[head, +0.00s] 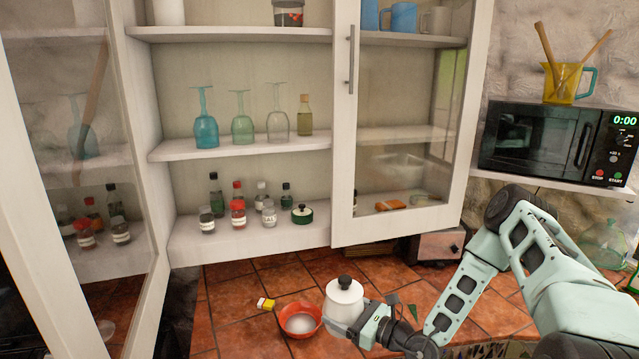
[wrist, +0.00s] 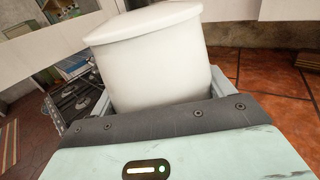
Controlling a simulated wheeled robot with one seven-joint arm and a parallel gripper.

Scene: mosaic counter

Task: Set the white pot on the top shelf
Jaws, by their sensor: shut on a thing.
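The white pot (head: 343,299) with a black knob on its lid is low in front of the cabinet, over the tiled counter. It fills the upper middle of the wrist view (wrist: 155,62), tilted there. My gripper (head: 350,325) is shut on the pot, coming from the right. The pot hides most of the fingers; I cannot tell whether its base touches the counter. The top shelf (head: 230,35) is high in the open cabinet, cut by the head view's upper edge. A jar (head: 288,14) and a white item (head: 168,12) stand on it, with bare board between them.
A red bowl (head: 301,331) and a yellow item (head: 266,304) lie left of the pot. Glasses (head: 242,120) and several small bottles (head: 238,212) fill lower shelves. The right glass door (head: 405,120) stands beside the shelf opening; a microwave (head: 555,140) is at right.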

